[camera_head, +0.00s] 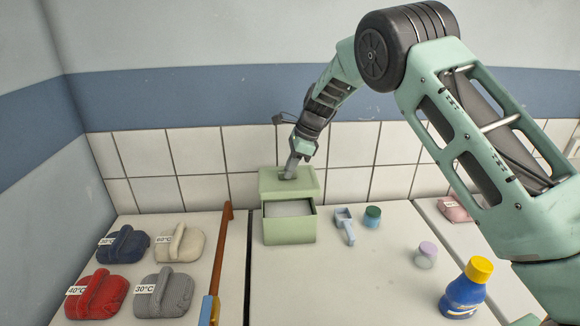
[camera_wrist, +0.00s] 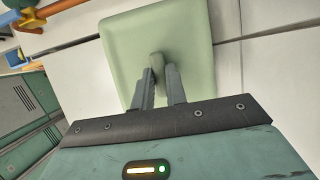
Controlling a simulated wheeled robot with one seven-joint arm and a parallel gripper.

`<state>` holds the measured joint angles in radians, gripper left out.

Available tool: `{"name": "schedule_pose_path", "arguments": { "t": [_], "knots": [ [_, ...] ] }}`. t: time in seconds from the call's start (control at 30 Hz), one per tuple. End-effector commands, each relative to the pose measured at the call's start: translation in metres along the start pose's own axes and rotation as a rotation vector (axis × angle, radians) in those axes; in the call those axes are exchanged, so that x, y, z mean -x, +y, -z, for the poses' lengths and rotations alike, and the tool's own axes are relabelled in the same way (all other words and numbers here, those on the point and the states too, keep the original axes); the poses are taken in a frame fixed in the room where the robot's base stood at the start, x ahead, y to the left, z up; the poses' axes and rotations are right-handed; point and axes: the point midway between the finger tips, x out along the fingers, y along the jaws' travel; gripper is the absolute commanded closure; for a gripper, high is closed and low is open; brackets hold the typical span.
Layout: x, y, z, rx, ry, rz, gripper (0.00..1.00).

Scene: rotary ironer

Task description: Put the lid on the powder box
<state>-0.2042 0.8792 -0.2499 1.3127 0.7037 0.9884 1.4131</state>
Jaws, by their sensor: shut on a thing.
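The powder box (camera_head: 289,232) is pale green and stands open on the white worktop by the tiled wall. White powder (camera_head: 288,208) shows inside it. The lid (camera_head: 305,187) is a pale green square plate with a knob on top. My gripper (camera_head: 290,172) is shut on the lid's knob and holds the lid at the box's back edge, leaving the front of the opening uncovered. I cannot tell whether the lid touches the rim. In the wrist view the lid (camera_wrist: 190,45) fills the middle, with its knob between the fingers of my gripper (camera_wrist: 160,75); the box is hidden there.
A light blue scoop (camera_head: 345,226) and a dark green-lidded jar (camera_head: 372,217) stand right of the box. A lilac-capped jar (camera_head: 426,255) and a blue bottle (camera_head: 464,291) are nearer. Several folded cloths (camera_head: 123,245) lie left, beyond a brown bar (camera_head: 222,252). The front middle worktop is clear.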

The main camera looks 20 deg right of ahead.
Motion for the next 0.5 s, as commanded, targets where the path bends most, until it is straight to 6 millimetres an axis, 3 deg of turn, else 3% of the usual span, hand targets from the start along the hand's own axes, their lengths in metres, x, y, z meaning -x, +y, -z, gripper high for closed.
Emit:
{"name": "schedule_pose_path", "arguments": {
  "t": [0.5],
  "knots": [
    [-0.045, 0.000, 0.019, -0.002, 0.000, 0.000, 1.00]
  ]
}}
